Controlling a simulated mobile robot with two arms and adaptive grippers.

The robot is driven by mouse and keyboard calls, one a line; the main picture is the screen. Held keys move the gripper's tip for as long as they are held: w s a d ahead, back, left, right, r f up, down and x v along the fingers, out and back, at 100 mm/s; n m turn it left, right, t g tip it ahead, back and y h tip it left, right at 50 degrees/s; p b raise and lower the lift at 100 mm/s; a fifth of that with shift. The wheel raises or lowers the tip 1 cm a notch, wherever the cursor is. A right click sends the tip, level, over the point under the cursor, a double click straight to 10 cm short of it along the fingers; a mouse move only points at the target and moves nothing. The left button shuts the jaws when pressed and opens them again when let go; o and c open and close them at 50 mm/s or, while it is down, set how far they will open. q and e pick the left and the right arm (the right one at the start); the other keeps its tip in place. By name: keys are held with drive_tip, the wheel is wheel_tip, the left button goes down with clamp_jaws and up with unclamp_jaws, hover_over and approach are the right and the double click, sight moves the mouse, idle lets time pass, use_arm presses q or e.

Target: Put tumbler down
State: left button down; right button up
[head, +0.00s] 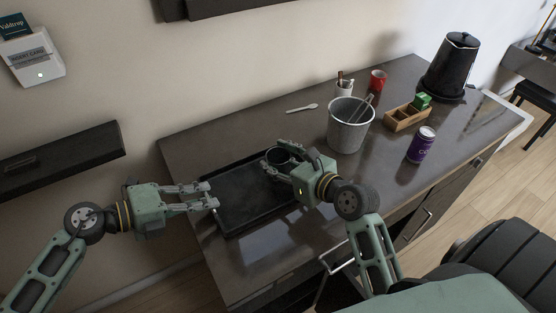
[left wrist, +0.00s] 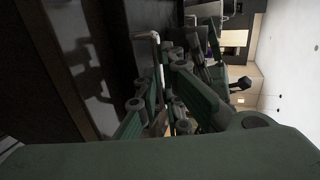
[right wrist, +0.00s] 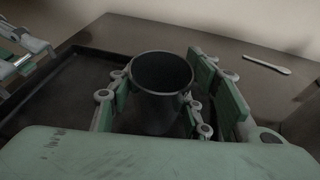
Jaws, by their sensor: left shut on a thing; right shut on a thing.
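The dark tumbler (head: 281,154) is upright at the right end of the black tray (head: 236,226). My right gripper (head: 270,166) is shut on the tumbler. In the right wrist view the tumbler (right wrist: 162,75) sits between both fingers, with its open rim up and its inside dark and empty-looking. Its base is hidden, so I cannot tell whether it touches the tray. My left gripper (head: 211,195) is at the left edge of the tray and appears shut on its rim. The left wrist view is dark and shows the fingers (left wrist: 165,85) by a pale-edged part.
A spoon (head: 302,108) lies behind the tray.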

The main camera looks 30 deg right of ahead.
use_arm(q)
drive_tip(key=shift+f, duration=0.15)
drive_tip(key=shift+s, duration=0.1)
use_arm(e)
drive_tip(key=o, duration=1.3)
drive_tip(key=shift+f, duration=0.15)
drive_tip(key=shift+o, duration=0.2)
drive_tip(key=shift+r, duration=0.2)
drive_tip(key=v, duration=1.2)
use_arm(q)
drive_tip(key=c, duration=1.8)
unclamp_jaws()
